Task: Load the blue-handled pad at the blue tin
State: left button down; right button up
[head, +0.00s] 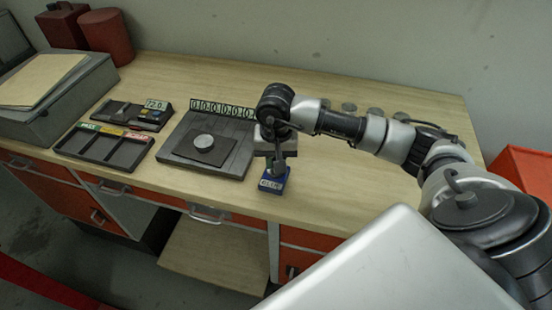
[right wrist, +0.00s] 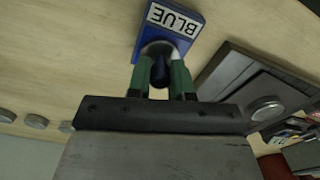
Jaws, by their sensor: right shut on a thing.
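The blue tin (head: 272,184), labelled BLUE, stands near the front edge of the bench. Its label also shows in the right wrist view (right wrist: 172,20). My right gripper (head: 277,158) is directly over the tin, pointing down. In the right wrist view its green-tipped fingers (right wrist: 161,78) are shut on the dark blue handle (right wrist: 159,70) of the pad. The pad's round end lies at the tin; the fingers partly hide it, and I cannot tell how firmly it touches. My left gripper is not in view.
Left of the tin is a dark plate with a round metal disc (head: 204,143), with a row of number tiles (head: 222,109) behind it. Further left are a sectioned tray (head: 104,147) and a small device with a display (head: 156,104). Several small grey discs (head: 349,107) lie behind my arm.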

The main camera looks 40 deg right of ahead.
jog(key=shift+f+b, duration=0.1)
jog(key=shift+b, duration=0.35)
dwell(1.6)
jog(key=shift+r+p, duration=1.55)
jog(key=shift+r, duration=2.05)
